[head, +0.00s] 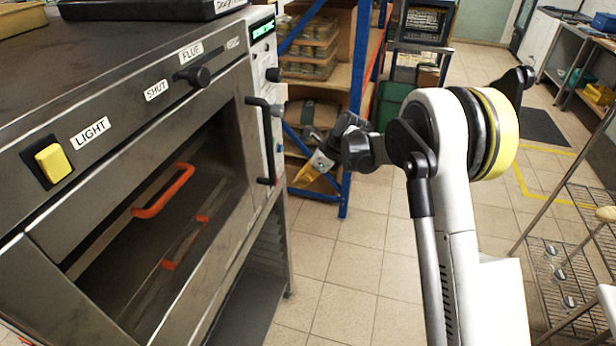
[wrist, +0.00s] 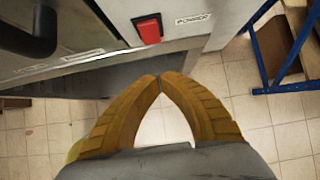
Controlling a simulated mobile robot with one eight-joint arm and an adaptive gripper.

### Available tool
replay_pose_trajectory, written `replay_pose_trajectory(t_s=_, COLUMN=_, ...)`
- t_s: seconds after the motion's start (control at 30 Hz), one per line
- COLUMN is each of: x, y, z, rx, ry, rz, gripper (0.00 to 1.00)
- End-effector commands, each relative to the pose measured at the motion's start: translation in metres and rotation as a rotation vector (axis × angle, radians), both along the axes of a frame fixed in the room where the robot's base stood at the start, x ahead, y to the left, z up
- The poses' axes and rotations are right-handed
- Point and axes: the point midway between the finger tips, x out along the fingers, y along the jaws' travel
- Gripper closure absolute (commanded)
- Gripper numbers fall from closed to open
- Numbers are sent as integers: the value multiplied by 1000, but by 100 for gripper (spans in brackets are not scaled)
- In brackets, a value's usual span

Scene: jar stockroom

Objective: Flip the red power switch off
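The red power switch (wrist: 149,29) is a rocker in a dark frame on the oven's grey front panel, at the top middle of the wrist view. A "POWER" label (wrist: 193,19) is to its right. My gripper (wrist: 158,77) has yellow fingers whose tips meet with nothing between them. In the wrist view the tips show below the switch, with a gap in the picture. The switch is too small to make out surely there.
A dark vertical handle (head: 266,140) sticks out from the oven front near my gripper. A blue-framed shelf (head: 350,110) with jars stands behind. Tiled floor is open beyond my arm.

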Motion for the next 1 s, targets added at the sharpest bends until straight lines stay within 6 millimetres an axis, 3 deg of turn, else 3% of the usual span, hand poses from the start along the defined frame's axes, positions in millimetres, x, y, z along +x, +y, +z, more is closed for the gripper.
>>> replay_pose_trajectory(t_s=0.1, x=5, y=14, z=-21, rx=0, ry=0, rz=2, gripper=100)
replay_pose_trajectory(t_s=0.3, x=14, y=39, z=-23, rx=-1, ry=1, rz=1, gripper=100)
replay_pose_trajectory(t_s=0.8, x=17, y=47, z=-23, rx=-1, ry=0, rz=0, gripper=100)
replay_pose_trajectory(t_s=1.0, x=21, y=59, z=-31, rx=-1, ry=0, rz=0, gripper=100)
